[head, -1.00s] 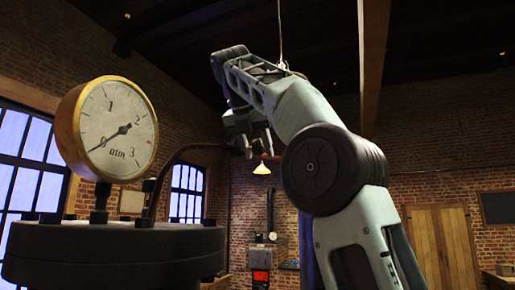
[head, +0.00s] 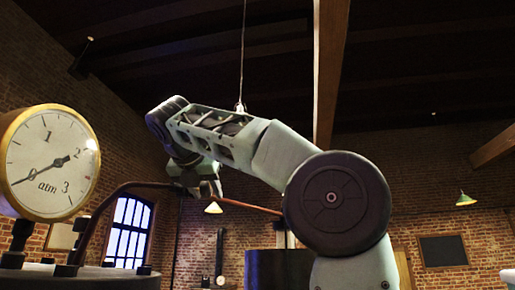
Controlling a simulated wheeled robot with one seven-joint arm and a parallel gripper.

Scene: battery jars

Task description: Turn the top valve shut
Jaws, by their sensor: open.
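No valve handle can be made out in the head view. A dark curved pipe (head: 118,192) rises from the lidded vessel (head: 75,278) at the lower left and runs right toward my gripper. A thinner reddish pipe or rod (head: 252,208) continues on the right, behind my arm. My gripper (head: 203,192) hangs from the end of my arm, pointing down, and overlaps the pipe line in the picture. Its jaws are open. The fingertips are small and dark, and I cannot tell whether they touch the pipe or anything else. Nothing is seen held.
A round brass pressure gauge (head: 48,163) stands on the vessel at the left. A dark cylinder (head: 278,270) stands low behind my arm. A hanging lamp (head: 213,208) shows beyond the gripper. A wooden beam (head: 330,70) crosses overhead.

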